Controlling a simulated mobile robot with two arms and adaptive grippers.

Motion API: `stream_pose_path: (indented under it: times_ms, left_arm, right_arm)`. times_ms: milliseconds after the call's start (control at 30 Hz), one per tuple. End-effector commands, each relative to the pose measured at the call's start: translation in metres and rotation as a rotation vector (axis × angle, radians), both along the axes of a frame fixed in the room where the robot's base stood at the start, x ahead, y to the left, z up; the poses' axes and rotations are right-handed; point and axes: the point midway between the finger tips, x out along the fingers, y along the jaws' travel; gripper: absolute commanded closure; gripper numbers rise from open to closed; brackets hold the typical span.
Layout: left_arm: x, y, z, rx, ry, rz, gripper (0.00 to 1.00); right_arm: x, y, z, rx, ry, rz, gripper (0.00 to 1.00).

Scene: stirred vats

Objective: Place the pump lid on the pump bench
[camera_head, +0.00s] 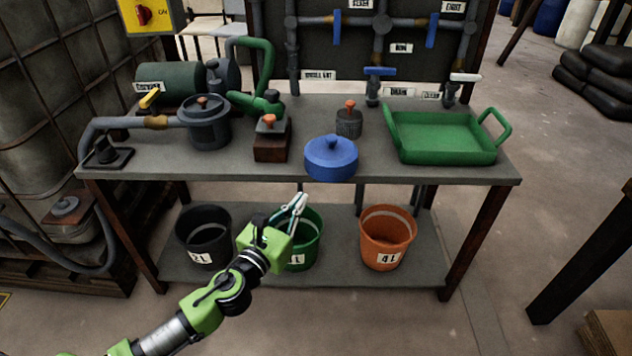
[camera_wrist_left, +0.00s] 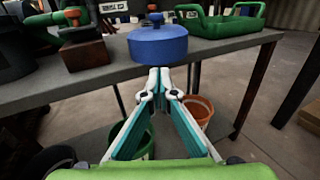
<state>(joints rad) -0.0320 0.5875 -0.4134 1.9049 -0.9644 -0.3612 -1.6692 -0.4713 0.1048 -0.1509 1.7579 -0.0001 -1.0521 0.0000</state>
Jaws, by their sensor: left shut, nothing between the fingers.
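The pump lid (camera_head: 331,158) looks to be the round blue lid with a knob on top. It rests on the pump bench (camera_head: 420,180), a grey-topped table, near its front edge. The lid also shows in the left wrist view (camera_wrist_left: 158,42). My left gripper (camera_head: 298,200) is shut and empty, in front of the bench and apart from the lid, its fingertips pointing up towards it. In the left wrist view the fingertips (camera_wrist_left: 160,74) appear just below the lid. My right gripper is not in view.
A green tray (camera_head: 442,155) stands right of the lid, a small dark strainer (camera_head: 349,122) behind it. A red-brown block (camera_head: 270,140) and a grey pump (camera_head: 205,122) stand left. Black, green and orange buckets (camera_head: 388,238) are on the lower shelf.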

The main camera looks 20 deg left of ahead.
Motion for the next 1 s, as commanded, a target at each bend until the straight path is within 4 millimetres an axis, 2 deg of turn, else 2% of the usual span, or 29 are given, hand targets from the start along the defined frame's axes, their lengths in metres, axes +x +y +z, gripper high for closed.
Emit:
stream_pose_path:
  times_ms: [33, 300, 500, 633, 1000]
  left_arm:
    - [0.011, -0.002, 0.001, -0.002, -0.002, 0.001, 1.0]
    - [0.059, -0.009, 0.0, -0.003, -0.001, 0.001, 1.0]
    - [0.082, -0.013, -0.001, -0.004, 0.002, 0.001, 1.0]
    - [0.088, -0.014, -0.001, -0.002, 0.002, 0.001, 1.0]
    - [0.09, -0.015, -0.001, -0.003, 0.001, 0.001, 1.0]
  right_arm:
    - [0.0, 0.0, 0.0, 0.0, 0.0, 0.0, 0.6]
    - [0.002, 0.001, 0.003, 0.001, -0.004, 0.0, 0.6]
    - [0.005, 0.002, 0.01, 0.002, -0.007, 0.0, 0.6]
    - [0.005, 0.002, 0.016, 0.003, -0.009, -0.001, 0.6]
    - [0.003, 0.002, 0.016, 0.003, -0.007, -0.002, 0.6]
